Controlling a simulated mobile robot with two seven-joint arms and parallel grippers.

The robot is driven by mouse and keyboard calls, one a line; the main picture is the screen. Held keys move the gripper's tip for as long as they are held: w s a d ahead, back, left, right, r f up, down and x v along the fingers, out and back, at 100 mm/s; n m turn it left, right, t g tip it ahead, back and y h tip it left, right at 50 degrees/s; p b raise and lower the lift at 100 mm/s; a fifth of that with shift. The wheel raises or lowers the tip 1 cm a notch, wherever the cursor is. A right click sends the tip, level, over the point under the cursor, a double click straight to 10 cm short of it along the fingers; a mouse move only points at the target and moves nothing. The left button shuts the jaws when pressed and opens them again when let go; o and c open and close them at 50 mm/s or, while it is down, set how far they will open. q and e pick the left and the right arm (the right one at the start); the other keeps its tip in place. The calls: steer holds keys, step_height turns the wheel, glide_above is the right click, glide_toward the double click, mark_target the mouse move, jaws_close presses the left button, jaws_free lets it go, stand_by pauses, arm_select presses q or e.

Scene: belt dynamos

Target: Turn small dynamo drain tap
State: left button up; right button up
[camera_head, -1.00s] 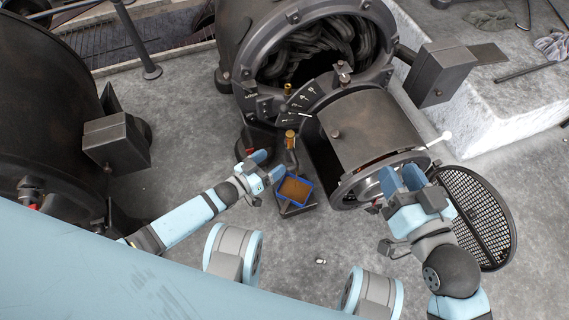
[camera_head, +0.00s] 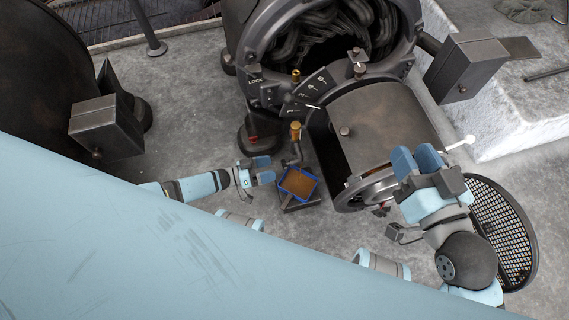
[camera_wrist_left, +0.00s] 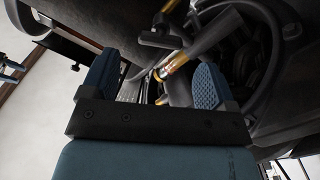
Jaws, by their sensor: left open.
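The small dynamo (camera_head: 385,120) has its drum pulled out of its round housing. A brass-topped tap (camera_head: 296,131) with a dark pipe stands at its left front, above a blue-rimmed tray (camera_head: 283,184) of brown matter. My left gripper (camera_head: 268,170) is open, left of the tray and below the tap, its fingers pointing right. In the left wrist view, brass and dark pipework (camera_wrist_left: 176,63) shows beyond and between the parted fingers (camera_wrist_left: 155,80), with no contact visible. My right gripper (camera_head: 418,160) appears open beside the drum's front rim; whether it touches the rim is unclear.
A marked dial plate (camera_head: 309,92) and a second brass fitting (camera_head: 296,76) sit above the tap. A large dark cylinder (camera_head: 45,80) stands at left.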

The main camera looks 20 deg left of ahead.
mark_target(284, 164)
arm_select(q)
steer(key=shift+b+x, duration=0.5)
steer(key=shift+x, duration=2.55)
arm_select(e)
steer(key=shift+w+d+f+n, duration=0.1)
steer(key=shift+w+f+n, duration=0.15)
steer(key=shift+f, duration=0.2)
arm_select(q)
steer(key=shift+c, duration=0.5)
steer(key=c, duration=0.8)
steer(key=shift+f+m+b, duration=0.15)
steer(key=shift+m+b, duration=0.35)
steer(key=shift+m, duration=0.4)
steer(key=shift+m+b, duration=0.35)
steer(key=shift+m, duration=1.45)
arm_select(e)
steer(key=shift+w+d+r+n+t, duration=0.3)
steer(key=shift+w+n, duration=0.2)
steer(key=shift+n, duration=0.15)
steer(key=shift+f, duration=0.1)
